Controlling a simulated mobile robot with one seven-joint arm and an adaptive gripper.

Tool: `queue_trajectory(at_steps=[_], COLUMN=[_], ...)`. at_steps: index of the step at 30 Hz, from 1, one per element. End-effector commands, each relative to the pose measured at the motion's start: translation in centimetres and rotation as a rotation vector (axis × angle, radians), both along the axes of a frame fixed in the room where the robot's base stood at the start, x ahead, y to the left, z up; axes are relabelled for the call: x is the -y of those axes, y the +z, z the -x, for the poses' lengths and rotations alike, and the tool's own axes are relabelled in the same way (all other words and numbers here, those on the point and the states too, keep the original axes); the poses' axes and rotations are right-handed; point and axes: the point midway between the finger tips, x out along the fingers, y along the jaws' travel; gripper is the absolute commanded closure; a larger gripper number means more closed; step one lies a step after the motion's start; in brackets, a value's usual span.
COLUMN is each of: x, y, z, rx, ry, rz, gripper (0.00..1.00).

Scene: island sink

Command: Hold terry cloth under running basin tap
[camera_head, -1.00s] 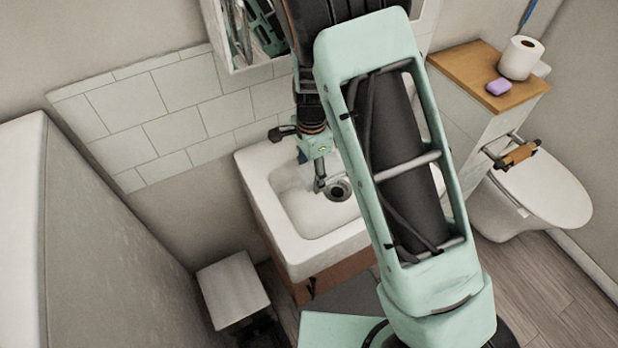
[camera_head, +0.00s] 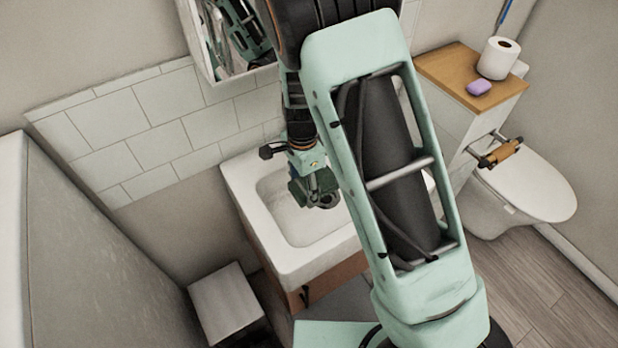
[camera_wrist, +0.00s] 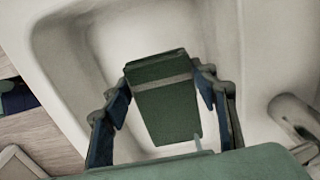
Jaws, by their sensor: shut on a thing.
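My gripper (camera_wrist: 165,115) is shut on the terry cloth (camera_wrist: 165,100), a dark green folded piece with a paler band across it. The cloth sits between the two fingers, over the white basin (camera_wrist: 75,60). In the head view my gripper (camera_head: 312,172) hangs over the basin, with the cloth (camera_head: 302,190) below it, partly covering the drain area. A metal tap (camera_wrist: 292,115) is at the right of the wrist view, apart from the cloth. I cannot make out a water stream. My arm hides the right part of the basin in the head view.
A mirror cabinet (camera_head: 222,35) hangs above the tiled wall behind the basin. A white stool (camera_head: 225,303) stands at the front left. To the right are a wooden ledge (camera_head: 440,70) with a purple soap (camera_head: 479,88) and paper roll (camera_head: 498,58), and a toilet (camera_head: 535,185).

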Motion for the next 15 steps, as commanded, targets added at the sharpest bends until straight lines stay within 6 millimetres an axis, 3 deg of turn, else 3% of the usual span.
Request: queue_trajectory(at_steps=[15], x=[2.2], y=[0.1], z=[3.5], rx=[0.001], ry=[-0.001], rz=[-0.001], gripper=[0.74])
